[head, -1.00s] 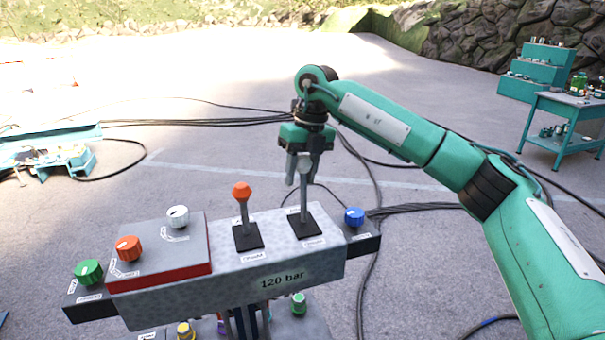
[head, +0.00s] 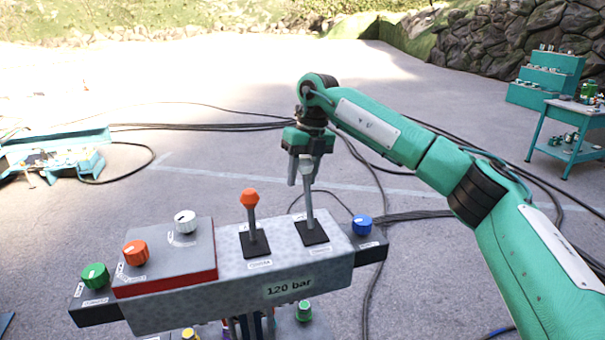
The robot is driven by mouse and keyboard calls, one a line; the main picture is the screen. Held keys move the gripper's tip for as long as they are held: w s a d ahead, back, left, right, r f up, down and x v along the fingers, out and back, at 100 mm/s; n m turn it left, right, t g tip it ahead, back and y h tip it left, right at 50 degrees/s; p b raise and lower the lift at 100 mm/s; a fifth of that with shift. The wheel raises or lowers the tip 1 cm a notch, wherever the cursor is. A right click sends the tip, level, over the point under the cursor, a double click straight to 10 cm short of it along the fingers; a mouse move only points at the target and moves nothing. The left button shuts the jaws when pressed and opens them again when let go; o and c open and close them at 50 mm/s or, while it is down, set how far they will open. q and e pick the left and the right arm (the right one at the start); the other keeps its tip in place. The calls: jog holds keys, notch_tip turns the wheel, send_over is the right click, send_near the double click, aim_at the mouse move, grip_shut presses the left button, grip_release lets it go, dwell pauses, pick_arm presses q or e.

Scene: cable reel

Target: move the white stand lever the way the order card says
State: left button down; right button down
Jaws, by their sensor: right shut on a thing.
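The white stand lever (head: 308,197) rises from a black plate on the right part of the grey control stand (head: 235,292). Its pale knob is between the fingers of my right gripper (head: 303,172), which comes down from above and is shut on it. The lever looks nearly upright, with a slight lean to the left at the top. An orange-knobbed lever (head: 250,200) stands to its left, free of the gripper. A label on the stand's front reads "120 bar". The order card is not seen. My left gripper is not in view.
Green (head: 95,276), orange (head: 135,252), white (head: 185,221) and blue (head: 361,225) knobs sit on the stand, with more controls below. Black cables cross the ground behind. A teal table (head: 563,106) stands far right, and teal equipment (head: 60,137) lies far left.

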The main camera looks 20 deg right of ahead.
jog(key=shift+s+f, duration=0.1)
jog(key=shift+f, duration=0.25)
jog(key=c, duration=0.9)
grip_release()
jog(key=shift+r, duration=0.1)
jog(key=r+b, duration=0.1)
jog(key=r, duration=0.3)
jog(key=d+r+b, duration=0.1)
jog(key=r, duration=0.3)
jog(key=d+r+b, duration=0.1)
jog(key=r, duration=0.3)
jog(key=shift+w+d+r, duration=0.15)
jog(key=shift+w+r, duration=0.05)
jog(key=shift+w, duration=0.2)
jog(key=shift+d+r, duration=0.15)
jog(key=shift+r, duration=0.45)
jog(key=shift+f, duration=0.1)
